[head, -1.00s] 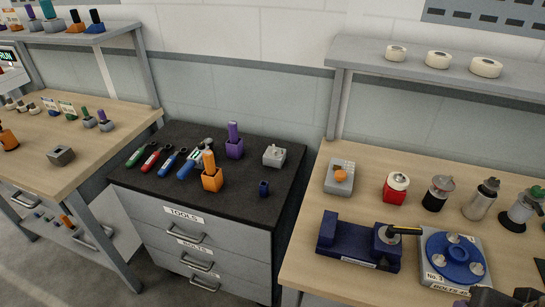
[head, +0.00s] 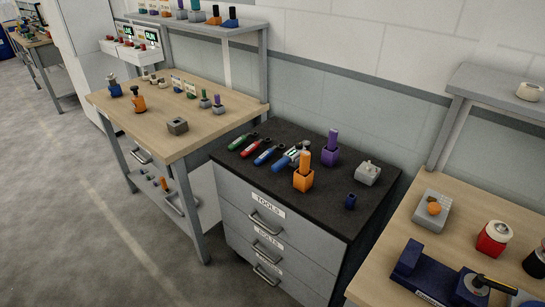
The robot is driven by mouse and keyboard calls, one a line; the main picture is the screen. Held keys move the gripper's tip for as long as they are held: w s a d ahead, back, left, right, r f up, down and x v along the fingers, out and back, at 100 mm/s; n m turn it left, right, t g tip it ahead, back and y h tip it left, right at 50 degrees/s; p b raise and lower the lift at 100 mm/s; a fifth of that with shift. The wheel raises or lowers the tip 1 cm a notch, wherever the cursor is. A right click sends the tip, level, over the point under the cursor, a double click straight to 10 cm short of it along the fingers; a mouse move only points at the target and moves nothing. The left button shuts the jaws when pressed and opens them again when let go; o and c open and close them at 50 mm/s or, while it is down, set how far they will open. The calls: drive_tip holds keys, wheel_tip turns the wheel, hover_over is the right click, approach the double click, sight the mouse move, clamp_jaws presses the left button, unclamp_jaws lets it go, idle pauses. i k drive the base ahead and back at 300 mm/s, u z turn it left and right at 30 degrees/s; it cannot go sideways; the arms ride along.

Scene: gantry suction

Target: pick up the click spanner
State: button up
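Several hand tools lie side by side on the black top of the drawer cabinet (head: 235,160). They are a green-handled tool (head: 242,142), a red-handled tool (head: 252,148), a blue-handled tool (head: 268,155) and a larger blue and silver tool (head: 288,158). I cannot tell at this size which one is the click spanner. My gripper is not in view.
An orange block with a peg (head: 303,180), a purple one (head: 331,156), a grey block (head: 367,174) and a small dark blue piece (head: 351,201) stand right of the tools. Workbenches flank the cabinet. Grey floor (head: 80,190) is open at left.

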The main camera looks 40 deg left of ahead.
sight(293, 153)
drive_tip(key=u, duration=1.55)
drive_tip(key=k, duration=0.65)
drive_tip(key=u, duration=0.4)
drive_tip(key=i, duration=0.5)
drive_tip(key=u, duration=0.9)
drive_tip(key=i, duration=1.4)
drive_tip(key=u, duration=0.1)
